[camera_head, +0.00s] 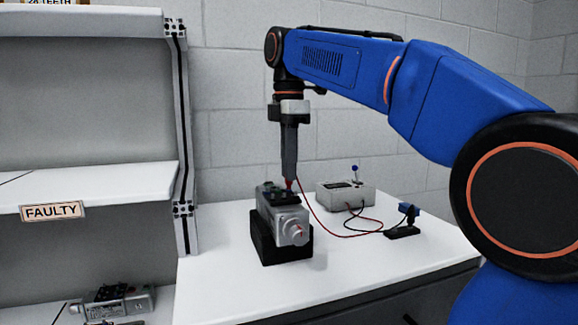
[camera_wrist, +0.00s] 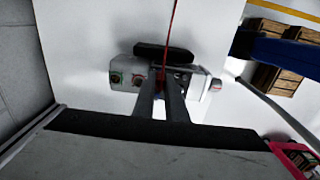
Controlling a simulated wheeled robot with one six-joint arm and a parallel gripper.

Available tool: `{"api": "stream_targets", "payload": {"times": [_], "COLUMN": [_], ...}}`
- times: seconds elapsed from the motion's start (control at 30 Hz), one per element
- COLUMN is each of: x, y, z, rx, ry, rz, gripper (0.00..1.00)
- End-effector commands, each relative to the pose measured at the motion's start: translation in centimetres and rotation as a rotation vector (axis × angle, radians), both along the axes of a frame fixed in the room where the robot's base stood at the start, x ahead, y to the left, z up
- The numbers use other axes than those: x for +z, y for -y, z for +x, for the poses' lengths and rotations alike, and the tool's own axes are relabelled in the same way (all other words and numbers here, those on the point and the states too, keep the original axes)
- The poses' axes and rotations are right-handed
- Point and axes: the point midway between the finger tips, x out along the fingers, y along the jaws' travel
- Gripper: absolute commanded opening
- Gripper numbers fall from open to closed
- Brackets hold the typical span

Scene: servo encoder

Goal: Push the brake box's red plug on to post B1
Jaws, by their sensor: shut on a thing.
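My gripper (camera_head: 289,178) points straight down over the grey servo motor and is shut on the red plug (camera_head: 289,185), which shows at its fingertips. The motor (camera_head: 292,226) lies in a black cradle (camera_head: 284,248), its shaft end facing the front. The plug is right at the dark terminal area on the motor's top. The fingers hide post B1, so I cannot tell whether the plug is on it. In the wrist view my gripper (camera_wrist: 162,80) reaches over the motor (camera_wrist: 125,79). The brake box (camera_head: 345,194) stands behind right; the red lead runs from the plug towards it.
A blue plug or clip (camera_head: 408,210) sits on a small black stand at the right, with a black lead to the box. Another motor (camera_head: 117,301) lies on the lower shelf at left, below the FAULTY label (camera_head: 52,211). The bench front is clear.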

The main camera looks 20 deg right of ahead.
Motion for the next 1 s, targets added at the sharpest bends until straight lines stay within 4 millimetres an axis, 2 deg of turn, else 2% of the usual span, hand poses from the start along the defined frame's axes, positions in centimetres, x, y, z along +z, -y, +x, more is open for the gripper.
{"api": "stream_targets", "payload": {"times": [0.8,0.83,0.9,1.0], "x": [-0.32,-0.33,-0.33,-0.33], "y": [0.0,0.0,0.0,0.0], "z": [-0.01,-0.01,0.0,0.0], "rx": [0.0,0.0,0.0,0.0], "ry": [0.0,0.0,0.0,0.0], "rz": [0.0,0.0,0.0,0.0], "gripper": [0.0,0.14,0.31,0.33]}}
